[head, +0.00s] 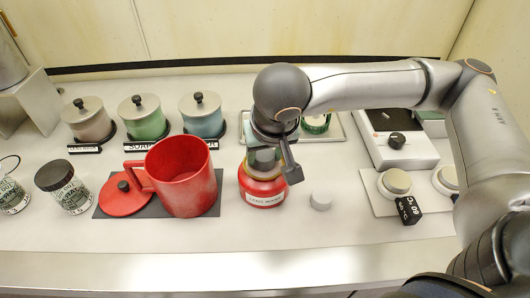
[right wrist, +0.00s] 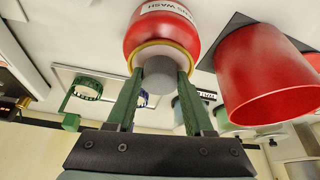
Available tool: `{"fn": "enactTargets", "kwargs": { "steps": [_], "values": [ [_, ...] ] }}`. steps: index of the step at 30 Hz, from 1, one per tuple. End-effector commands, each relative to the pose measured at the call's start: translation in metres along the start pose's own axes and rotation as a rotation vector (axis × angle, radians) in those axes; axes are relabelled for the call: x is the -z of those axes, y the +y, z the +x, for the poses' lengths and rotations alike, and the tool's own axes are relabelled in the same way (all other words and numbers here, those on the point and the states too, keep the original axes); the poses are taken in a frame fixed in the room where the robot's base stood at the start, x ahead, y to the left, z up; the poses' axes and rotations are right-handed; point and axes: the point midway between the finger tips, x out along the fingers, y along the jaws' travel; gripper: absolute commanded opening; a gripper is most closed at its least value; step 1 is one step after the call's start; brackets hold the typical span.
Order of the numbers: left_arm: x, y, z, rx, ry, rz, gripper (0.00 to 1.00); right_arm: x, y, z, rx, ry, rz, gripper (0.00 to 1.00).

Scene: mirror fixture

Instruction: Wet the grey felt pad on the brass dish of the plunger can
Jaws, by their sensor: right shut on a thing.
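The plunger can (head: 262,190) is red with a white label and stands upright on the counter. It also shows at the top of the right wrist view (right wrist: 160,28). Its brass dish (right wrist: 190,60) shows as a yellow ring on top of the can. My right gripper (head: 264,160) is directly above the can, pointing down. Its green fingers are shut on the grey felt pad (right wrist: 160,77), a small cylinder, which is at the dish. I cannot tell how firmly the pad touches the dish. My left gripper is not in view.
A red mug (head: 182,178) and its red lid (head: 126,195) are on a dark mat left of the can. Lidded pots (head: 145,117) line the back. A white device (head: 397,138) is at the right.

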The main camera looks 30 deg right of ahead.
Motion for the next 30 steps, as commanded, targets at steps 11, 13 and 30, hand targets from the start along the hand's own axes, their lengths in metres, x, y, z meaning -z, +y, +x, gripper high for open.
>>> {"fn": "enactTargets", "kwargs": {
  "steps": [11,13,30],
  "values": [
    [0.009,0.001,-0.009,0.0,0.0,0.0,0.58,0.009,0.0,-0.023,0.001,-0.001,-0.001,0.08],
    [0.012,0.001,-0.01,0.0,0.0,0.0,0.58,0.011,0.0,-0.028,0.0,0.0,-0.001,0.08],
    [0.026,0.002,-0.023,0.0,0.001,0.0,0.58,0.027,0.0,-0.065,0.0,-0.001,0.0,0.08]
  ]
}}
